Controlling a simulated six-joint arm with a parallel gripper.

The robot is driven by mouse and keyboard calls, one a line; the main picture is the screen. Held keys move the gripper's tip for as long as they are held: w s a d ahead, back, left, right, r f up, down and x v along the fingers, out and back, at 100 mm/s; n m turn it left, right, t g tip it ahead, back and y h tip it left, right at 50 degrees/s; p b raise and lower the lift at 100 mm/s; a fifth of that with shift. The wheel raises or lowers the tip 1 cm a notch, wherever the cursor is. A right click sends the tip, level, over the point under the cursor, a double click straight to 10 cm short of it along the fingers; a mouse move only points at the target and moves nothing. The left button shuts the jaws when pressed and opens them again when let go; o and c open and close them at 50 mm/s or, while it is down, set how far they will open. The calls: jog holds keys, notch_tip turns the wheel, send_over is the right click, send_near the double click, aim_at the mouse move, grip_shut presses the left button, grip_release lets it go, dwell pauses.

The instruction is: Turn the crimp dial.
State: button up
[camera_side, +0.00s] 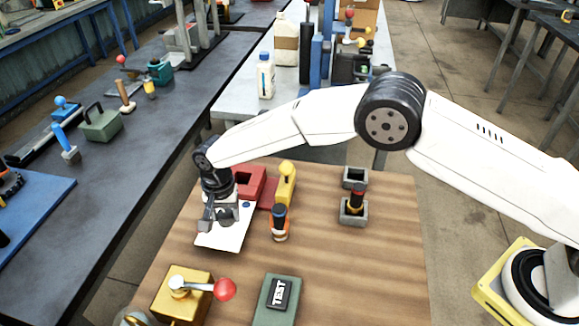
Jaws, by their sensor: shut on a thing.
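My gripper (219,222) points down over a white plate (222,240) at the left of the wooden table. It is shut on a small grey part at the plate, which I take to be the crimp dial; the fingers hide most of it, and its angle cannot be told. A small blue spot (246,205) shows on the plate to the right of the fingers.
A red block (249,181) and a yellow handle (287,181) stand close behind. An orange-and-black bottle (279,222) stands to the right. A gold box (180,296) with a red-balled lever and a green TEST box (277,300) are in front.

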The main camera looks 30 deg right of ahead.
aim_at(226, 213)
jog(key=shift+n, duration=0.4)
jog(key=n, duration=0.8)
dwell(0.6)
jog(key=o, duration=1.3)
jog(key=shift+r, duration=0.15)
jog(key=shift+r, duration=3.75)
jog(key=shift+d, duration=0.1)
